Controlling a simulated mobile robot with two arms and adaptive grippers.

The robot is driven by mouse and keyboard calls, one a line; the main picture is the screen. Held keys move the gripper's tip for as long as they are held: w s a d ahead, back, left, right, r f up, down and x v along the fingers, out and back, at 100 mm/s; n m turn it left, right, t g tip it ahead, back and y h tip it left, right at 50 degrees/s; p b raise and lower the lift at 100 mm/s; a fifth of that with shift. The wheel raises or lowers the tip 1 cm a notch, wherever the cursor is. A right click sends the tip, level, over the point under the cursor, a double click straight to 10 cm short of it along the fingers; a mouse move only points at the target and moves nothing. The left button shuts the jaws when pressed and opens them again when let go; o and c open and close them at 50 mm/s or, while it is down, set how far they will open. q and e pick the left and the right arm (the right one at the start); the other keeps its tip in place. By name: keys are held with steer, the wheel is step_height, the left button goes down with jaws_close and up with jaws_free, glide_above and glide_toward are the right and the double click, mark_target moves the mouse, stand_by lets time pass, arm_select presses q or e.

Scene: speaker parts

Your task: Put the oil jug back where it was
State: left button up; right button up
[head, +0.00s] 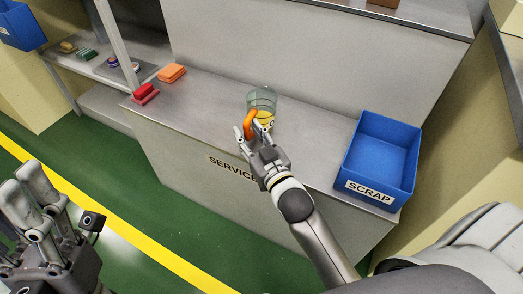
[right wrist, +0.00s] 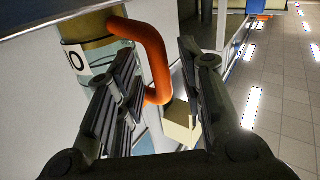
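The oil jug (head: 262,101), clear with yellowish contents and an orange handle (head: 249,125), stands upright on the grey service counter (head: 210,103). In the right wrist view the handle (right wrist: 155,60) lies between the fingers of my right gripper (right wrist: 158,82), with a visible gap to the right finger. The jug body (right wrist: 90,58) is left of the fingers and partly cut off. In the head view my right gripper (head: 258,138) is at the handle, on the near side of the jug. My left gripper (head: 25,180) is empty over the floor, far from the counter; its opening is unclear.
A blue SCRAP bin (head: 381,157) stands on the counter's right end. Red (head: 145,93) and orange (head: 172,73) blocks lie at its left end, near a grey post (head: 116,45). A shelf (head: 85,62) with small parts is at upper left. Counter left of the jug is clear.

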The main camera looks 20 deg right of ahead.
steer(key=s+p, duration=0.2)
steer(key=s, duration=0.9)
arm_select(q)
steer(key=w+d+f+g+y, duration=0.1)
steer(key=w+f+g+y, duration=0.1)
steer(key=w+f+g, duration=0.3)
steer(key=w+g, duration=0.1)
steer(key=w, duration=0.3)
steer(key=shift+w+d+f+g, duration=0.15)
steer(key=shift+d+g, duration=0.15)
steer(key=shift+d, duration=0.05)
arm_select(e)
steer(key=s+a+r+n+t+y, duration=0.1)
steer(key=a+r+t+y, duration=0.1)
steer(key=r, duration=0.9)
steer(key=s+a+r+t+y, duration=0.1)
steer(key=a+r+t+y, duration=0.2)
steer(key=r, duration=0.9)
steer(key=shift+s+a+r+n+t+y, duration=0.2)
steer(key=shift+s+a+n+t+y, duration=0.15)
steer(key=shift+t, duration=0.55)
